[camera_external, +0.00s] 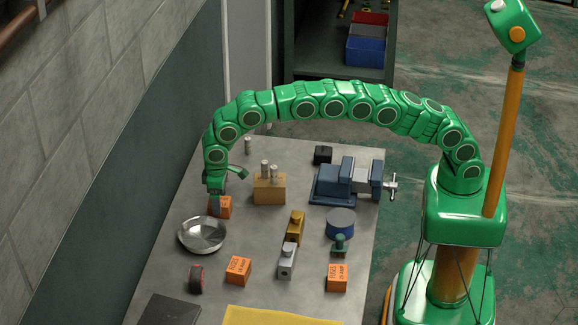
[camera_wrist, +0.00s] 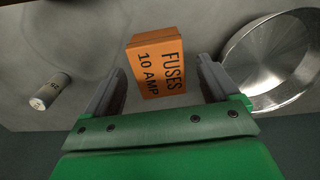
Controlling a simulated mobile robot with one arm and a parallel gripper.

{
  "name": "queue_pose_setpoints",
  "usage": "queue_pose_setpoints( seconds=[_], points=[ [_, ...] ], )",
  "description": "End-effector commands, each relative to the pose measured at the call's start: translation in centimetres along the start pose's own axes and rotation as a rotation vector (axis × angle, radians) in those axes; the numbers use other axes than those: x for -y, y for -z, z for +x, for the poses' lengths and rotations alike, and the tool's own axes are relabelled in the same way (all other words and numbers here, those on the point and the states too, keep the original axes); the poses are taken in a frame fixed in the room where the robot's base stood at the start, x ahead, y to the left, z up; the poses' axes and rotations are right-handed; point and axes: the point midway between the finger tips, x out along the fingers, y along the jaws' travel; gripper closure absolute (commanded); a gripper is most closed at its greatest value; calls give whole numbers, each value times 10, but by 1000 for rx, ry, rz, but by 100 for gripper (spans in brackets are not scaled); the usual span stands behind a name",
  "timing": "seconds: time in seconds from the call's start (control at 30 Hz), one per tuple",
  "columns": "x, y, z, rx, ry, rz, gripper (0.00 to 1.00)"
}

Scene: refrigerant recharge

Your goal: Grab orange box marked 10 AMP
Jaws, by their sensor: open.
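An orange box (camera_wrist: 157,68) printed "FUSES 10 AMP" lies on the table between the two fingers of my gripper (camera_wrist: 160,82) in the wrist view. My gripper is open, with a gap on each side of the box. In the external view the gripper (camera_external: 218,196) is low over the same orange box (camera_external: 223,207) and partly hides it. Two more orange boxes stand nearer the front, one in the middle (camera_external: 238,270) and one to the right (camera_external: 337,277). Their lettering is too small to read with certainty.
A shiny metal bowl (camera_external: 203,235) is close beside the gripper, also at right in the wrist view (camera_wrist: 270,60). A wooden block with cylinders (camera_external: 269,190) stands to the right. A blue vise (camera_external: 345,181) is farther right. A small cylinder (camera_wrist: 50,91) lies left in the wrist view.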

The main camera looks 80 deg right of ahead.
Motion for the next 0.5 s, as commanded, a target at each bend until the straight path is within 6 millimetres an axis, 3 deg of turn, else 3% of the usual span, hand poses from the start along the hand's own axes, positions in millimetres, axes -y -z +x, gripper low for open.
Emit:
queue_pose_setpoints(
  seconds=[0.13, 0.37, 0.5],
  points=[
    [0, -2, 17, 4, -1, 0, 12],
    [0, -1, 19, 2, 0, 0, 12],
    [0, -1, 18, 2, 0, 0, 30]
  ],
)
